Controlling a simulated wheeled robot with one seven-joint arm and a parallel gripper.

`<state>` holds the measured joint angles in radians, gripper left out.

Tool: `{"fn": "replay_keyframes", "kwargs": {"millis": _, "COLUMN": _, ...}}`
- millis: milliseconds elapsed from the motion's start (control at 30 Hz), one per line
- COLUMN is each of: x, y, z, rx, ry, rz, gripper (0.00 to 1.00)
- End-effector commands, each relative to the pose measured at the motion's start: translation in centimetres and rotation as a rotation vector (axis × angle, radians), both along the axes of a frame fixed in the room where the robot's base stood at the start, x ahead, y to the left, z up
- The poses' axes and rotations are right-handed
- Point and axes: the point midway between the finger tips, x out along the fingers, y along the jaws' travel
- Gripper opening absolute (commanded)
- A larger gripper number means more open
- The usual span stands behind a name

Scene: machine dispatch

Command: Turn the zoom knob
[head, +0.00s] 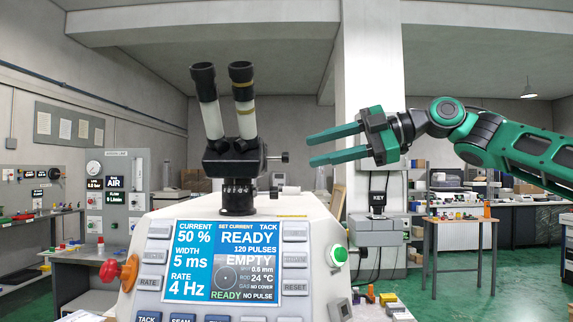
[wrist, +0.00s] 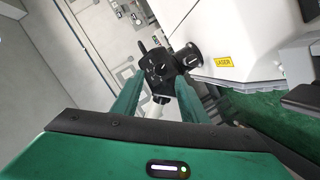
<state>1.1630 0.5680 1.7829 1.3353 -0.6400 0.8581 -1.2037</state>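The black microscope head (head: 234,158) stands on the welding machine, with two white eyepiece tubes rising from it. A small dark knob (head: 285,157) on a short shaft sticks out from its right side; I take it as the zoom knob. My gripper (head: 310,150) is open and empty, its green fingers pointing left at the knob. Its tips look a little to the right of the knob, apart from it in the picture. In the wrist view, the microscope head (wrist: 158,72) shows between and beyond the fingers of my gripper (wrist: 157,80). I cannot clearly single out the knob there.
The machine's front panel has a lit screen (head: 236,262), a red knob (head: 129,273) at left and a green button (head: 339,254) at right. A grey box labelled KEY (head: 377,199) is behind. A wooden bench (head: 455,222) stands at right.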

Motion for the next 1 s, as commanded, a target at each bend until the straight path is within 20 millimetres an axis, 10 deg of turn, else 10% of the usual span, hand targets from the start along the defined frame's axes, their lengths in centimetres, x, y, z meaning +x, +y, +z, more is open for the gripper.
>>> {"fn": "replay_keyframes", "kwargs": {"millis": 433, "x": 1.7, "y": 6.7, "z": -1.8, "rx": -0.001, "ry": 0.001, "rz": -0.002, "gripper": 0.4}}
{"fn": "replay_keyframes", "kwargs": {"millis": 900, "x": 2.1, "y": 7.9, "z": -2.1, "rx": -0.001, "ry": 0.0, "rz": -0.005, "gripper": 0.4}}
{"fn": "replay_keyframes", "kwargs": {"millis": 1000, "x": 2.1, "y": 7.9, "z": -2.1, "rx": -0.001, "ry": 0.0, "rz": -0.005, "gripper": 0.21}}
